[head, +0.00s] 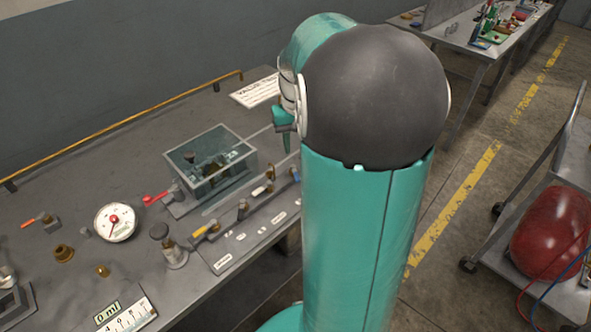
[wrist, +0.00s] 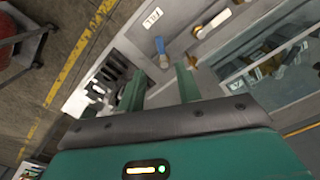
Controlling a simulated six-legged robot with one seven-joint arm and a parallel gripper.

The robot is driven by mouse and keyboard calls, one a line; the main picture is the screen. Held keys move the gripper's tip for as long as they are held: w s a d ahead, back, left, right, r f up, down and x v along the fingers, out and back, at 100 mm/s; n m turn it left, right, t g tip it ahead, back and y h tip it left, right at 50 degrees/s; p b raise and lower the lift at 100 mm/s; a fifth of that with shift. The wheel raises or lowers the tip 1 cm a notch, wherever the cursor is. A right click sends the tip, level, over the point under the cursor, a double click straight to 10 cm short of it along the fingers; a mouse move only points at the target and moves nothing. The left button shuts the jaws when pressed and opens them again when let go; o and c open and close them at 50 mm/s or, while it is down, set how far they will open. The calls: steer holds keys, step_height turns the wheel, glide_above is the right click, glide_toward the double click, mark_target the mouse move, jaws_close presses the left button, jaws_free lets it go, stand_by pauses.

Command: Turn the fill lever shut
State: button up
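A row of small levers stands on a grey panel (head: 240,240) along the bench's near edge. In the head view a blue lever (head: 295,175) is at the row's right end, beside my arm, and a yellow lever (head: 205,230) is at its left end. In the head view my arm hides most of the gripper.
A clear-walled tank (head: 210,165) stands behind the levers, with a red-handled valve (head: 155,198) at its left. A round gauge (head: 115,222) and a capped post (head: 170,245) are further left. A cart with a red tank (head: 550,235) stands on the floor at right.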

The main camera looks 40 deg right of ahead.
mark_target(296, 176)
step_height(296, 176, down, 10)
stand_by(0.4)
steer(key=shift+c, duration=0.4)
jaws_close()
